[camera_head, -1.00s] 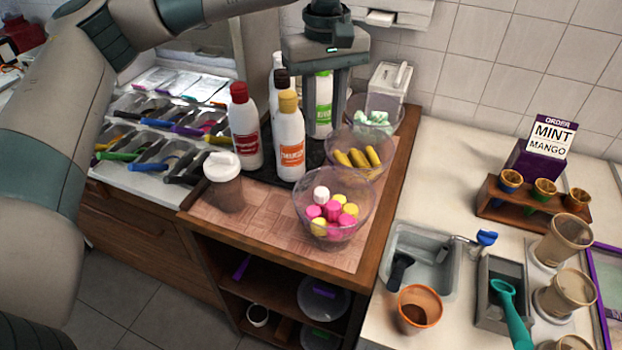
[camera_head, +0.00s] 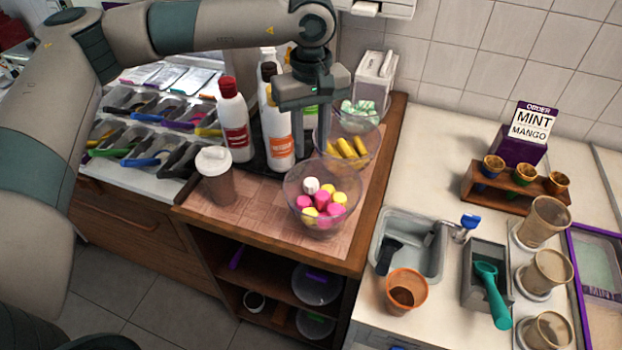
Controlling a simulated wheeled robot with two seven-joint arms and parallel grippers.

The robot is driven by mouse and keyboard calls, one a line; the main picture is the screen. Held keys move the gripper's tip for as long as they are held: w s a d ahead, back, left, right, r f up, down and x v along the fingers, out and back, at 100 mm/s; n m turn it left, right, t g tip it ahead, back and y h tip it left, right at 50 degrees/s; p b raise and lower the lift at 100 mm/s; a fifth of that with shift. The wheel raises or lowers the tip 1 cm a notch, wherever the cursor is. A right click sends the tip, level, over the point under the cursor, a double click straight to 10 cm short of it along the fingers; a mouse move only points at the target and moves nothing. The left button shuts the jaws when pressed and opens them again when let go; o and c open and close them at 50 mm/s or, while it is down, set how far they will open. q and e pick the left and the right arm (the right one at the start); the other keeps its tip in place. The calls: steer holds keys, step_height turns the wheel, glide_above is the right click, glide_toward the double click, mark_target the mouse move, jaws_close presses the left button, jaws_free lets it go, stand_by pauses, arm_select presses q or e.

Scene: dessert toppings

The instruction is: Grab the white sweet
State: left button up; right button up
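The white sweet (camera_head: 311,185) lies on top of pink and yellow sweets (camera_head: 322,203) in a clear bowl (camera_head: 296,214) near the front of the wooden counter. My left gripper (camera_head: 310,150) points down, just behind and above the bowl in the picture. Its two fingers are apart with nothing seen between them. The fingertips are partly hard to make out against the bottles and bowls. The white sweet is apart from the fingers. My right gripper is out of view.
Sauce bottles (camera_head: 234,122) and a lidded brown cup (camera_head: 217,178) stand left of the bowl. A bowl of yellow pieces (camera_head: 347,148) and a bowl of pale green pieces (camera_head: 362,108) stand behind it. A sink (camera_head: 425,262) lies to the right.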

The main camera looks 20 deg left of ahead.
mark_target(311, 181)
arm_select(q)
step_height(311, 181, down, 4)
steer(key=shift+r+p, duration=0.1)
steer(key=shift+p, duration=0.65)
steer(key=shift+f, duration=0.55)
steer(key=shift+f+p, duration=0.2)
steer(key=shift+p, duration=0.3)
steer(key=shift+s+f+p, duration=0.15)
steer(key=shift+f+p, duration=0.55)
steer(key=shift+p, duration=0.05)
step_height(311, 181, down, 2)
steer(key=shift+p, duration=0.65)
steer(key=shift+f, duration=0.7)
steer(key=shift+c, duration=0.6)
